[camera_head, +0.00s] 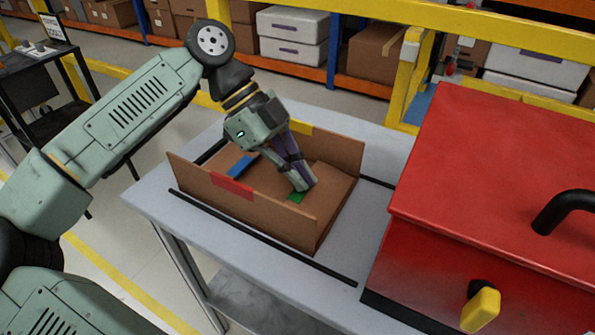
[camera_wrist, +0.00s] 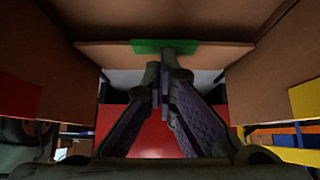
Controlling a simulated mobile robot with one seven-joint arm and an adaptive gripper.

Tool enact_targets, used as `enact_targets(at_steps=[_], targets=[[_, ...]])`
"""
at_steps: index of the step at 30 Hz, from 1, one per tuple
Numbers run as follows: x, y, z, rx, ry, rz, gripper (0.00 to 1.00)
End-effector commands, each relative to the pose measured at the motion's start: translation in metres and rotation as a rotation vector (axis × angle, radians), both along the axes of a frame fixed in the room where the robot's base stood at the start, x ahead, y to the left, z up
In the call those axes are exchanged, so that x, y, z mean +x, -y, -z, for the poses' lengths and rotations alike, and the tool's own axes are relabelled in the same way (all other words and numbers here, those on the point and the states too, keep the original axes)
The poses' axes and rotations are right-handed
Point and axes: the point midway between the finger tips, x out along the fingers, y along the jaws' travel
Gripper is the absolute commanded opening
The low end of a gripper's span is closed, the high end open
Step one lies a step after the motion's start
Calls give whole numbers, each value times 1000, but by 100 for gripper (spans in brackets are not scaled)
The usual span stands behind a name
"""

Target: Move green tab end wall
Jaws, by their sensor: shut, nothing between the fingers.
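An open brown cardboard box (camera_head: 270,215) lies on the grey table. Its right end wall (camera_head: 330,192) carries a green tab (camera_head: 297,197) and appears folded inward, low between the side walls; its exact angle is unclear. My gripper (camera_head: 304,187) reaches down into the box, shut and empty, its fingertips right by the green tab. In the wrist view the green tab (camera_wrist: 165,46) is on the edge of a cardboard panel just beyond the shut fingertips (camera_wrist: 165,72). I cannot tell whether they touch it.
A red tab (camera_head: 232,186) marks the near side wall, a yellow tab (camera_head: 299,128) the far one. A blue tab (camera_head: 241,165) is at the left end. Black rails (camera_head: 260,238) flank the box. A large red machine (camera_head: 480,190) stands to the right.

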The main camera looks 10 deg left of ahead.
Motion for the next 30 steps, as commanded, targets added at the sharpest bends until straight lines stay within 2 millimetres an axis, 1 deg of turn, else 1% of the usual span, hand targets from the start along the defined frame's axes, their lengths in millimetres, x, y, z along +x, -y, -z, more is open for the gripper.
enact_targets(at_steps=[8,22,30], targets=[[1,-3,4,-52,-19,0,0],[1,-3,4,-55,-20,0,0],[-2,4,0,-53,-20,2,0]])
